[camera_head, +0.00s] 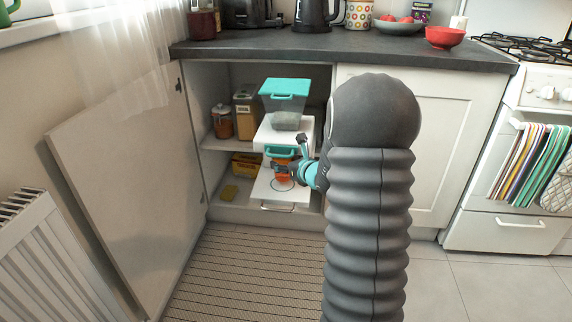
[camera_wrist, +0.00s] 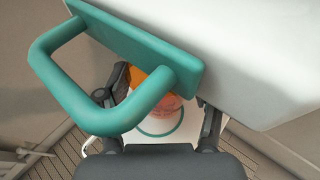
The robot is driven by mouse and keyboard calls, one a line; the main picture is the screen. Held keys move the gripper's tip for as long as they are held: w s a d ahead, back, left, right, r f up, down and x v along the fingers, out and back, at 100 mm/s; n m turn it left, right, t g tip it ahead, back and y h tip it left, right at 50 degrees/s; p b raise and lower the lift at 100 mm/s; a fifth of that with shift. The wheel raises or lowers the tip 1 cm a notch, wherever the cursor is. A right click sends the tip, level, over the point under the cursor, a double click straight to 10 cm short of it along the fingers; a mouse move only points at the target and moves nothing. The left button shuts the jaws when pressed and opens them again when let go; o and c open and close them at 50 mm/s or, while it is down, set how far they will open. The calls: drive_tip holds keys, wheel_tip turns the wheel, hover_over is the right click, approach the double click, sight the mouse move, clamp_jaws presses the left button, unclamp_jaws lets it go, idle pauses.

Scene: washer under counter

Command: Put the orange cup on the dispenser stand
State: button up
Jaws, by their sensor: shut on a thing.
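The orange cup (camera_head: 281,179) is a small orange patch below the teal handle (camera_head: 281,151) in the head view. In the wrist view the cup (camera_wrist: 157,83) is partly hidden by the teal handle (camera_wrist: 66,84). My gripper (camera_head: 297,168) reaches in from the right and is shut on the cup; its dark fingers (camera_wrist: 163,108) flank it in the wrist view.
The dispenser's white body (camera_head: 268,137) carries a teal-lidded clear bin (camera_head: 285,90) above. The open cabinet door (camera_head: 120,190) is at left. Jars (camera_head: 221,121) and a yellow box (camera_head: 244,164) stand left of the dispenser. A yellow sponge (camera_head: 229,193) lies on the cabinet floor.

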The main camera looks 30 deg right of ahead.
drive_tip(key=shift+w+f, duration=0.15)
drive_tip(key=shift+f, duration=0.6)
drive_tip(key=shift+f+b, duration=0.25)
drive_tip(key=shift+b, duration=0.15)
drive_tip(key=o, duration=1)
